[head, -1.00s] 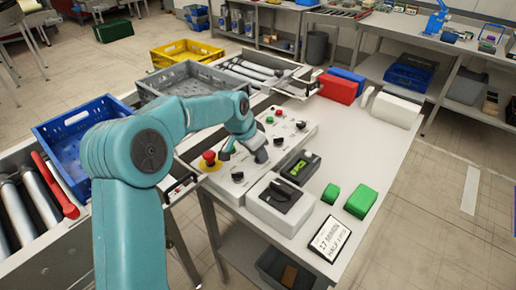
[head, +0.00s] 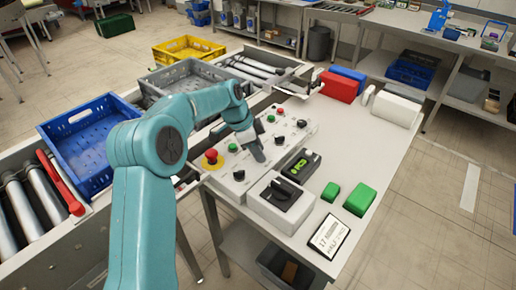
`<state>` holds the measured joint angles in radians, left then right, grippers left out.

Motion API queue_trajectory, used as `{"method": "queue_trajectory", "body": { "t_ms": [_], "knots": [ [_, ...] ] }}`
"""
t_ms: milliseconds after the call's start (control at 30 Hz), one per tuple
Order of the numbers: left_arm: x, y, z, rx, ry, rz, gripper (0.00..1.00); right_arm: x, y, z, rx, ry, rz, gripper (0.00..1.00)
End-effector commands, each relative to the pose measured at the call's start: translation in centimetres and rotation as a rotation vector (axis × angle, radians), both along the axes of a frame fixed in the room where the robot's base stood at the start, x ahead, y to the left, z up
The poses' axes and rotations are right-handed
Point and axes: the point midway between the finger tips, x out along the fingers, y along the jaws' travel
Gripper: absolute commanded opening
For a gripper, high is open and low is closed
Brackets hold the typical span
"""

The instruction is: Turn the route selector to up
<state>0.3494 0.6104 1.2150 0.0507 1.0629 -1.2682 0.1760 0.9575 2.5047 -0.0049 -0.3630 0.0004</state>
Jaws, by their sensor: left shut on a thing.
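The white control panel (head: 222,184) stands on the table's left side, with small black knobs, push buttons and a red mushroom button (head: 211,156) on a yellow base. My left gripper (head: 258,156) points down at the middle of the panel. It is shut on a small part there, which looks like the route selector; the fingers hide it, so its pointing direction cannot be read. Other black knobs show at the panel's near end (head: 239,175) and further back (head: 279,140). My right gripper is not in view.
A grey box with a large black rotary knob (head: 288,194) and a dark device with a green strip (head: 299,167) stand close right of the panel. Green blocks (head: 360,200) and a label card (head: 329,236) lie further right. Crates (head: 75,140) line the conveyor left.

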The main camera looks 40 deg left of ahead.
Motion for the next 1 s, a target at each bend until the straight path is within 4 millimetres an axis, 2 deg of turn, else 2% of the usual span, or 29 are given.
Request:
{"method": "queue_trajectory", "body": {
  "t_ms": [433, 467, 533, 867, 1000],
  "knots": [
    [0.1, 0.2, 0.2, 0.005, -0.004, -0.007, 0.06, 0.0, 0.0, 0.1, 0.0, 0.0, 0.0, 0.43],
    [0.1, 0.2, 0.2, 0.005, -0.004, -0.007, 0.39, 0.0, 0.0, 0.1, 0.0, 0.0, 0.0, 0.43],
    [0.0, 0.2, 0.2, 0.004, -0.003, -0.008, 0.62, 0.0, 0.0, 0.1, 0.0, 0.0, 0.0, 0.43],
    [0.0, 0.1, 0.3, 0.002, -0.002, -0.007, 0.62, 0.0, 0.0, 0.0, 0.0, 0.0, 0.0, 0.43],
    [-0.4, 0.7, 1.8, 0.003, -0.004, -0.007, 0.62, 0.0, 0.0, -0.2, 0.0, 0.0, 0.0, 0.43]
  ]
}}
